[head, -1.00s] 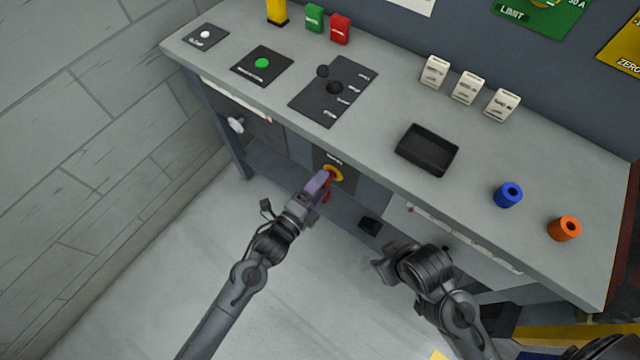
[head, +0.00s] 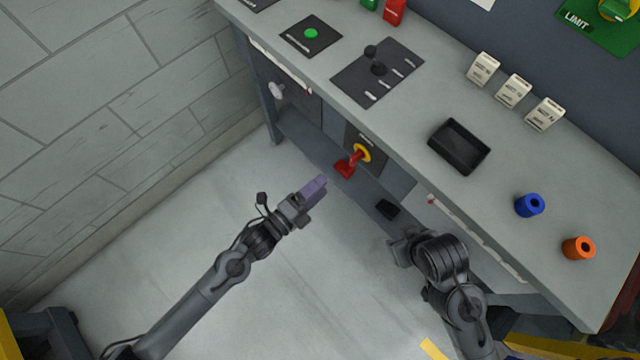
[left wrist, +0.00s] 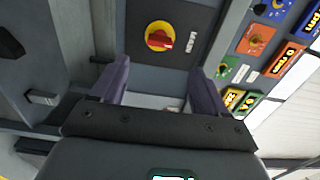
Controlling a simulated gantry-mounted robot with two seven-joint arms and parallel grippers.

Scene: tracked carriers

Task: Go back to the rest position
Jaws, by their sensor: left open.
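My left gripper (head: 314,190) is in front of the bench over the floor, apart from the red handle (head: 347,164) with its yellow collar. In the left wrist view its purple fingers (left wrist: 160,68) are spread with nothing between them. The red and yellow handle shows there too (left wrist: 160,36), beyond the fingertips. My right gripper (head: 398,248) is low beside the bench front, partly hidden by its own wrist; its jaws cannot be made out.
A white knob (head: 277,90) sticks out of the bench front. The floor (head: 270,290) around the left arm is clear.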

